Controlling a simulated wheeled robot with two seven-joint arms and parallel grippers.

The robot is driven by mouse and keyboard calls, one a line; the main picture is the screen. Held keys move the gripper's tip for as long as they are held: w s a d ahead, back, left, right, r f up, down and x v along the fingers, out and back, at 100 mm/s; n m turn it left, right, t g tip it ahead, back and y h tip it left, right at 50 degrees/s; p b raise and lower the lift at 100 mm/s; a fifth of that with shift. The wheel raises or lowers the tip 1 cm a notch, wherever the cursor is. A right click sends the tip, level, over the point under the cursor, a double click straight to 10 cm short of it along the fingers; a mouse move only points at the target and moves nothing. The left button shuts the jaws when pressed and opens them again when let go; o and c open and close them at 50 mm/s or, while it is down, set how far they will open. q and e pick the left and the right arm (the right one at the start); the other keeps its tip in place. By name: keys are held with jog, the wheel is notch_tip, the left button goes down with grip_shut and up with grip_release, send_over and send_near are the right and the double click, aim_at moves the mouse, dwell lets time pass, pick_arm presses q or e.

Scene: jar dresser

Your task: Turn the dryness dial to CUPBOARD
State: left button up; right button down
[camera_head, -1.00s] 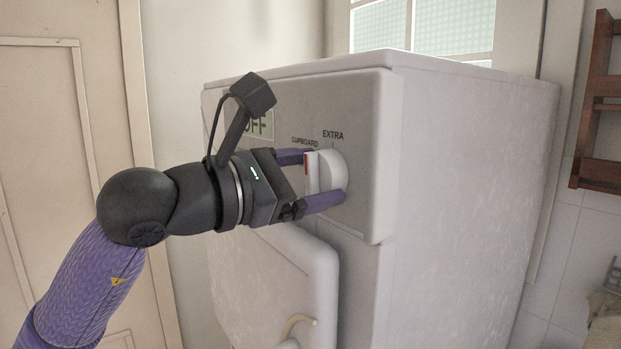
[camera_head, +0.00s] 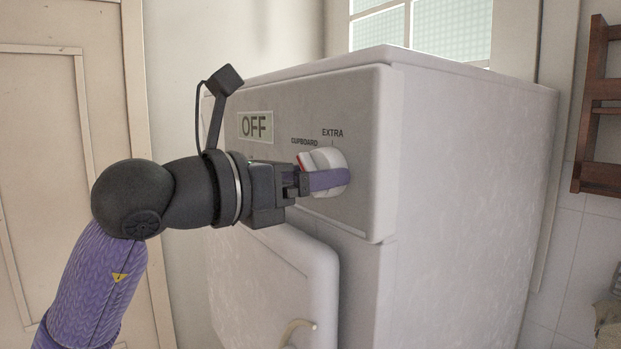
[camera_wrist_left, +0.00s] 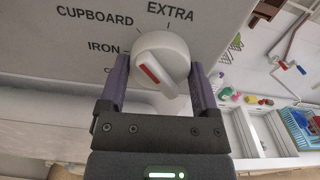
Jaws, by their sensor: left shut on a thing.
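The white dryness dial (camera_head: 325,158) is on the upper front panel of the white machine (camera_head: 455,180). It also shows in the left wrist view (camera_wrist_left: 164,46). My left gripper (camera_head: 330,176) is at the dial, its purple fingers on either side of the raised grip. In the wrist view the gripper (camera_wrist_left: 158,70) straddles it. The red mark (camera_wrist_left: 149,73) lies on the grip's left part. In the head view it is at the dial's upper left, below the CUPBOARD label (camera_head: 304,141). The exact label it points to is hard to tell. My right gripper is out of view.
A display reading OFF (camera_head: 256,127) is left of the dial. EXTRA (camera_wrist_left: 171,11) and IRON (camera_wrist_left: 103,47) are printed around it. The machine's door (camera_head: 275,280) stands below my left arm. A brown wooden rack (camera_head: 598,110) hangs at the right.

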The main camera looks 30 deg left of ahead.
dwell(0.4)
pick_arm(q)
jog(key=o, duration=1.1)
jog(key=b+v, duration=0.5)
jog(key=v, duration=0.5)
